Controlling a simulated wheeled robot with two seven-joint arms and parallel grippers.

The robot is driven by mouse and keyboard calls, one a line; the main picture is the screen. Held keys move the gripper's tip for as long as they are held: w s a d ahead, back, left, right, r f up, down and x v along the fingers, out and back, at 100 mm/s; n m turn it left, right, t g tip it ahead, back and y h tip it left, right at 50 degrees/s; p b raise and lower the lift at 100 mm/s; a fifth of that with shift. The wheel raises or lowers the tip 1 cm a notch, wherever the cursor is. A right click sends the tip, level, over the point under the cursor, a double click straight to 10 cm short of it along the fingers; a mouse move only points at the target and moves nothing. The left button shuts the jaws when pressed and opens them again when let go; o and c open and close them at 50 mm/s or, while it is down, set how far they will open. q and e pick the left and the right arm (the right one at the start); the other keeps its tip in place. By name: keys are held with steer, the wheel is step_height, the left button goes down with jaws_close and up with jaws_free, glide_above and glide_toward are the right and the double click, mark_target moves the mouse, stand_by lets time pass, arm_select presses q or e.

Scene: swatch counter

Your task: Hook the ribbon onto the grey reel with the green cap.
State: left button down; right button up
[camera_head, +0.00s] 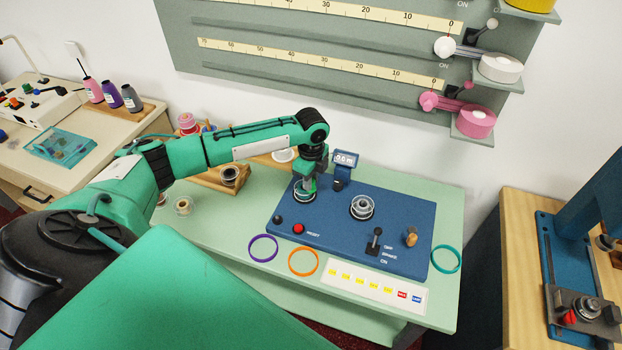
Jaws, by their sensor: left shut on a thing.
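My left gripper (308,182) points down over the left side of the blue machine (330,235). It is shut on what looks like a grey reel (304,196) with a green part on top, low at the machine's left spindle. The fingers hide much of it, and I cannot tell whether it touches the machine. A pale grey reel or spindle disc (362,208) sits on the machine to the right, with no green cap showing. I cannot make out a ribbon end at either one. My right gripper is not in view.
A purple ring (263,248), an orange ring (304,261) and a teal ring (446,259) lie around the machine. A wooden rack (225,182) is at left.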

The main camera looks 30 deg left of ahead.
arm_select(q)
steer(key=shift+f, duration=0.25)
steer(key=shift+f, duration=0.25)
stand_by(0.4)
stand_by(0.8)
steer(key=shift+s+f+p, duration=0.1)
steer(key=shift+f+p, duration=0.05)
steer(key=shift+p, duration=0.2)
stand_by(0.8)
step_height(320, 180, up, 5)
steer(key=p, duration=0.5)
stand_by(0.4)
